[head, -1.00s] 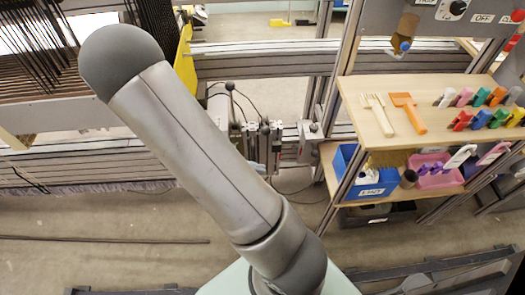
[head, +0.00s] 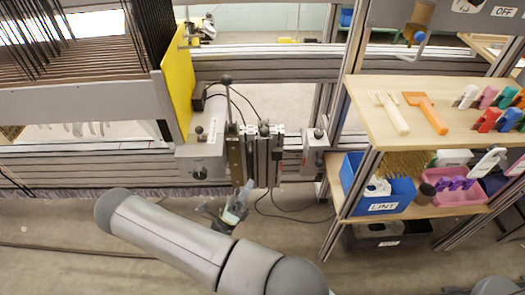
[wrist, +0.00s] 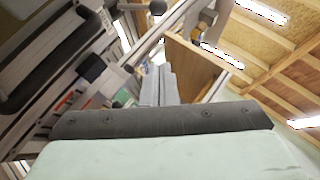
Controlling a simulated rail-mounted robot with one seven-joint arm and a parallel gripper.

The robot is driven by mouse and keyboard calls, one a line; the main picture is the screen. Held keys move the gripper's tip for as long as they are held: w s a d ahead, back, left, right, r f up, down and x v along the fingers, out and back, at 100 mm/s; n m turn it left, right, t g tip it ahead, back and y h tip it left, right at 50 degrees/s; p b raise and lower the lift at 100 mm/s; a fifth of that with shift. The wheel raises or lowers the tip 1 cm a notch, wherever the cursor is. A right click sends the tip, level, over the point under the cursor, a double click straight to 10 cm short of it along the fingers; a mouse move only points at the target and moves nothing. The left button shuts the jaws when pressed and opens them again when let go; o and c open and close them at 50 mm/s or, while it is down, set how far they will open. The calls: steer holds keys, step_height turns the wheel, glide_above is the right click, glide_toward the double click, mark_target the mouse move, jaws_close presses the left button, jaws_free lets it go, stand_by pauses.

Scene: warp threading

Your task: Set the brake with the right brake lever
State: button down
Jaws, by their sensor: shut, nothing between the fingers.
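Several black-knobbed levers show on the loom's front beam in the head view. One stands tall (head: 226,80), one sits over the metal block in the middle (head: 264,130), and one is on a grey plate at the right (head: 318,133). I cannot tell for sure which is the right brake lever. My gripper (head: 244,188) is shut and empty, pointing up just below the metal block, apart from the knobs. In the wrist view its pale fingers (wrist: 160,75) are together, with a black knob (wrist: 91,67) to their left and another (wrist: 157,7) near the top edge.
A grey box with a dial (head: 200,160) and a yellow plate (head: 177,85) are left of the levers. A wooden shelf unit (head: 375,125) with combs, clips and a blue LINT bin (head: 384,200) stands at the right. Dark cables hang by the block. The floor in front is open.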

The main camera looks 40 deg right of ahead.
mark_target(264, 129)
steer(key=shift+d+r, duration=0.1)
steer(key=w+a+r+b+x, duration=0.1)
steer(key=w+b+x, duration=0.1)
steer(key=x, duration=1)
steer(key=shift+r, duration=0.25)
steer(key=shift+w+d, duration=0.1)
steer(key=shift+d, duration=0.05)
